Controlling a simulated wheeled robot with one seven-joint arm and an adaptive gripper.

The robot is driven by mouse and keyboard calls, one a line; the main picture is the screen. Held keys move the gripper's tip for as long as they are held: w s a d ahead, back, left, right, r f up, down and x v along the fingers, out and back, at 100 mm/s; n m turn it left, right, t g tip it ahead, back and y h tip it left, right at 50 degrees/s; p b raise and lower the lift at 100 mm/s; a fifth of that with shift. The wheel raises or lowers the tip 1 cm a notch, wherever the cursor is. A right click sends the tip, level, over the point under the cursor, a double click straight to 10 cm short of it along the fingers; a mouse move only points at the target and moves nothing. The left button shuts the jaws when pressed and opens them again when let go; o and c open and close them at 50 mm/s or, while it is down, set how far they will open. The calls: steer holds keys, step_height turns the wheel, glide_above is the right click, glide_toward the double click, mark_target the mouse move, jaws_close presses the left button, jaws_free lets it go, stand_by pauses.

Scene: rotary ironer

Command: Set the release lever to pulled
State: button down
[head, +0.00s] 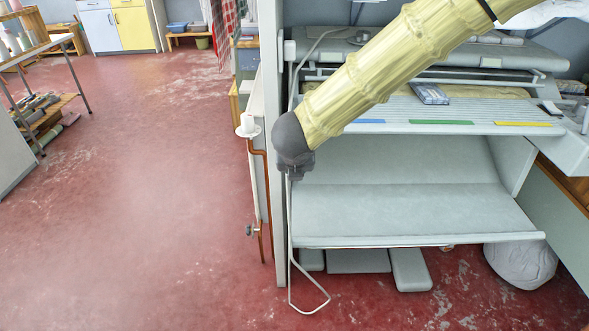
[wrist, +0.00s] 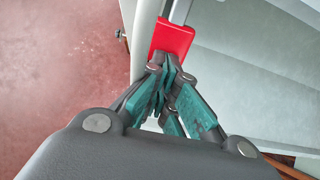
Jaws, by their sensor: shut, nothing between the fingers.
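A red tab (wrist: 172,38), which looks like the release lever's grip, shows in the wrist view just beyond my fingertips, beside the machine's pale edge. I cannot make it out in the head view, where my gripper and arm cover that area. My gripper (head: 295,170) is at the left side of the ironer (head: 400,215). In the wrist view my gripper (wrist: 165,72) has its teal fingers together and empty, with the tips at the tab's lower edge. I cannot tell whether they touch it.
A thin bent metal rod (head: 310,305) runs down the ironer's left side to a loop near the floor. A copper pipe (head: 267,200) and a white wall panel stand just left of it. A white bundle (head: 521,263) lies under the ironer. The red floor (head: 130,200) at left is clear.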

steer(key=shift+f, duration=0.15)
steer(key=p+v, duration=0.3)
steer(key=v, duration=1.1)
steer(key=shift+s+f, duration=0.2)
steer(key=shift+s, duration=0.25)
